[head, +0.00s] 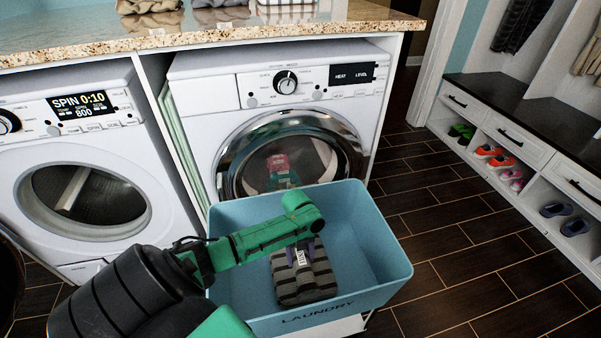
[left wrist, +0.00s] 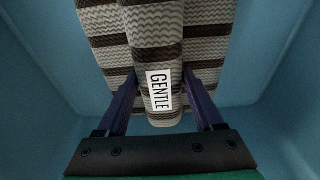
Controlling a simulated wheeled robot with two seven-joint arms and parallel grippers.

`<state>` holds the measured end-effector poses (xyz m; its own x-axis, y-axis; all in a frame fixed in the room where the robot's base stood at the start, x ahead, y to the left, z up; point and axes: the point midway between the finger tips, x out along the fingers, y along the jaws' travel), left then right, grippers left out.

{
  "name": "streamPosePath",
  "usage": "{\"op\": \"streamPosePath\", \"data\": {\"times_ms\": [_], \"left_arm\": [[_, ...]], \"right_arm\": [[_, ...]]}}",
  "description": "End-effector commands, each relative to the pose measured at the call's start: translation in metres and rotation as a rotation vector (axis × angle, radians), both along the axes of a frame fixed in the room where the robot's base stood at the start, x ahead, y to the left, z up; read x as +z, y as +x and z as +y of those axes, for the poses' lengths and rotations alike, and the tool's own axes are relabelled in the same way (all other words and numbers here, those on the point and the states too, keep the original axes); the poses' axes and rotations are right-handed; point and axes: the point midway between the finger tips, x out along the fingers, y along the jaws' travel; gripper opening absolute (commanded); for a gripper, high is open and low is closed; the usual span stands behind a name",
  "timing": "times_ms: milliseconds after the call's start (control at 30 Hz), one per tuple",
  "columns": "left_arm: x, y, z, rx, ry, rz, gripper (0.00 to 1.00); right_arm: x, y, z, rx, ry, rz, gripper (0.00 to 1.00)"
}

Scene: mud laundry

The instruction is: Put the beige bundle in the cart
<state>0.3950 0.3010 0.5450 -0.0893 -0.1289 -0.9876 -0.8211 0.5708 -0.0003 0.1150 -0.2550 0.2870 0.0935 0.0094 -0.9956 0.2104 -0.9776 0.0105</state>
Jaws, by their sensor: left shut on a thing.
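The beige bundle (head: 303,275) is a folded stack with dark stripes and a white tag reading "GENTLE". It is inside the blue laundry cart (head: 375,262), seen in the head view. My left gripper (head: 298,250) reaches down into the cart from the left. In the left wrist view its two purple fingers (left wrist: 155,98) are shut on a fold of the bundle (left wrist: 155,50), one on each side of the tag. Blue cart walls surround the bundle there. Whether the bundle rests on the cart floor is hard to tell. My right gripper is not in view.
A washer (head: 85,165) and a dryer (head: 285,85) with a closed round door stand behind the cart. A granite counter (head: 200,38) above them holds folded items. A shoe bench (head: 530,120) is at the right. Dark tiled floor (head: 450,240) between is clear.

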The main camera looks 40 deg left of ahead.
Motion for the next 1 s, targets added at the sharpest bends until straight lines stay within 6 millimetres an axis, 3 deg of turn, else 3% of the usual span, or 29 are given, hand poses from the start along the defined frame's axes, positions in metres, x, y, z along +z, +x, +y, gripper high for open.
{"op": "streamPosePath", "data": {"times_ms": [33,67,100,500,567,833,1000], "left_arm": [[-0.002,0.000,0.000,0.000,0.001,-0.001,0.00],[-0.002,0.000,0.000,0.000,0.001,0.001,0.80],[-0.001,0.000,0.000,0.000,0.001,0.001,0.95],[0.007,0.001,0.001,0.000,0.000,-0.001,0.98],[0.017,0.002,0.003,0.001,0.003,-0.002,0.98],[0.090,0.009,0.012,0.000,0.003,-0.003,0.98],[0.116,0.011,0.015,0.001,0.000,-0.001,0.98]], "right_arm": [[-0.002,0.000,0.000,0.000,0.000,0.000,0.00],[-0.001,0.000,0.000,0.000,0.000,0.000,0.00],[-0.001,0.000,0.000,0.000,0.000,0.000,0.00],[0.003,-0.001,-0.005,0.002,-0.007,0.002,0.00],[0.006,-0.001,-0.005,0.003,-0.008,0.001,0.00],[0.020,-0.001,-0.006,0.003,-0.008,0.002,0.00],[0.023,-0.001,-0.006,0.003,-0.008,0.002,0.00]]}}
